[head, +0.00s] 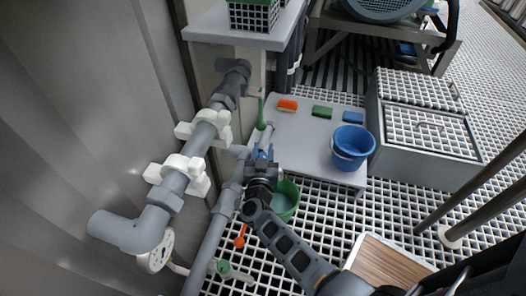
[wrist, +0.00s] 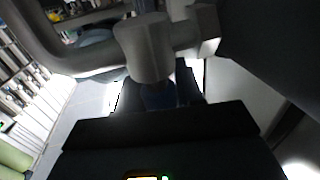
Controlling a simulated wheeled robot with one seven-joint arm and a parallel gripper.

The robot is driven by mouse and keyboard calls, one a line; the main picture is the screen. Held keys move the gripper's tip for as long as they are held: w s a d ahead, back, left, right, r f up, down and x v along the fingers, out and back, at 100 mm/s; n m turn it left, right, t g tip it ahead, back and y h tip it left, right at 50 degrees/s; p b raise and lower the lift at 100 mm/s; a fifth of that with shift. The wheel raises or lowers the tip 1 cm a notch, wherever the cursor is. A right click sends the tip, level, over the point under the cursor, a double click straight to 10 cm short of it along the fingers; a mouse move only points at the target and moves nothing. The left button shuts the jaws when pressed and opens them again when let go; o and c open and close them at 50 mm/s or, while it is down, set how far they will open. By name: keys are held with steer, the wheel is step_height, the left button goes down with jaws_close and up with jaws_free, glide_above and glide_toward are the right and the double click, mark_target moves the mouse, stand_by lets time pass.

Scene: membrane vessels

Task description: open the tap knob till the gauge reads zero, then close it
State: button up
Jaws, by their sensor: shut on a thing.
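The tap's grey body and spout (wrist: 143,48) fill the top of the wrist view. Its blue tap knob (wrist: 160,96) sits between the fingers of my gripper (wrist: 158,108), which is shut on it. In the head view, my gripper (head: 262,172) is at the tap beside the grey pipe, with a bit of blue (head: 262,153) showing just past it. The white round gauge (head: 155,251) hangs under the pipe elbow at the lower left. It is seen at a slant, and its reading cannot be made out.
A green bucket (head: 286,199) stands on the grating below my gripper, partly hidden by it. A blue bucket (head: 352,146) and several coloured brushes are on the grey platform (head: 306,131). An orange handle (head: 240,238) and a green valve (head: 222,268) are near the lower pipe.

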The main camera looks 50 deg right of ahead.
steer(key=o, duration=0.9)
steer(key=shift+o, duration=0.2)
steer(key=p+v, duration=0.2)
steer(key=v, duration=0.6)
steer(key=shift+w, duration=0.1)
